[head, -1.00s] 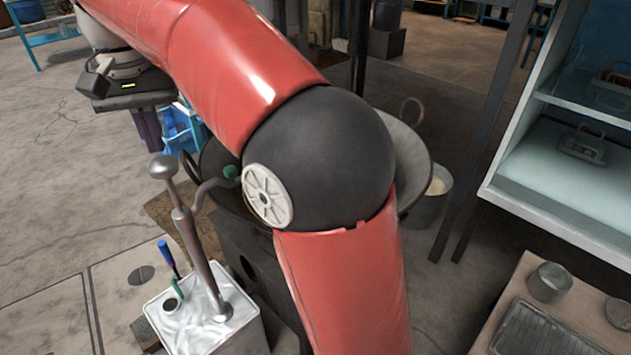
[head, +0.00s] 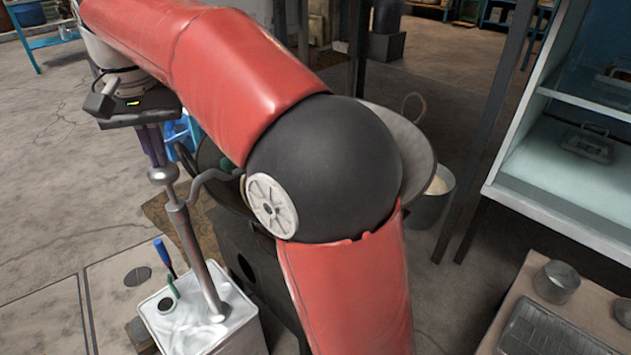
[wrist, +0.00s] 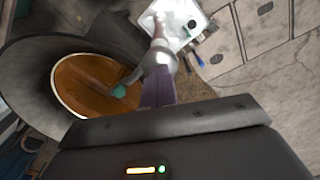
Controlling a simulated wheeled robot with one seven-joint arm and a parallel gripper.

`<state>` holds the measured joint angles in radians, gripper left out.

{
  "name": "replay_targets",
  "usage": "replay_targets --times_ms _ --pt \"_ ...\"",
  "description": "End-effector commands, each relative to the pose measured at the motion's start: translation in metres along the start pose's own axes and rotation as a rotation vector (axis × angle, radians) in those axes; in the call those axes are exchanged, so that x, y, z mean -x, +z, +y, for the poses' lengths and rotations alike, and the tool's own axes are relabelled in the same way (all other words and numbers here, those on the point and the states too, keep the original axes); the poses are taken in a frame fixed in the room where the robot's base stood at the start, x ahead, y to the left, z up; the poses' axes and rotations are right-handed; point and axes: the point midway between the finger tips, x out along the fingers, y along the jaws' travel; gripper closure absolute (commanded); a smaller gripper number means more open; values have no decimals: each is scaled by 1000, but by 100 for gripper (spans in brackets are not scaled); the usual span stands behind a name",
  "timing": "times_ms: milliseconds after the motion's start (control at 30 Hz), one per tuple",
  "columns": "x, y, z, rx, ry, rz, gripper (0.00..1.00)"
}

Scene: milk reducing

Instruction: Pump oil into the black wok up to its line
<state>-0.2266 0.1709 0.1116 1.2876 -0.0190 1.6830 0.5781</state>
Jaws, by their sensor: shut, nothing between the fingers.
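The metal oil pump (head: 190,240) stands upright on a white square oil can (head: 215,325). Its round top knob (head: 163,174) is just below my gripper (head: 155,150) in the head view. My gripper is shut and empty; its purple fingers (wrist: 159,90) also show in the wrist view, overlapping the pump head (wrist: 160,58). I cannot tell whether they touch. The pump's spout with a green tip (wrist: 119,91) reaches over the wok (wrist: 35,75). An amber-brown round surface (wrist: 85,75) shows inside it. My arm hides much of the wok (head: 412,150) in the head view. I cannot make out its line.
A dark stove block (head: 245,255) stands under the wok. A pot (head: 435,195) is to its right. A glass-fronted cabinet (head: 560,215) and a table with a metal cup (head: 556,282) are at right. A blue-handled tool (head: 165,257) stands by the can.

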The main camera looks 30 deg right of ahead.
Motion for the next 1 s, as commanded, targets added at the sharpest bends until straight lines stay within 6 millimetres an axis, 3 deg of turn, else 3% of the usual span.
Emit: replay_targets --times_ms 600,1000 --pt "-41 0 0 0 3 -5 100" --pt "-12 0 0 0 3 -4 100"
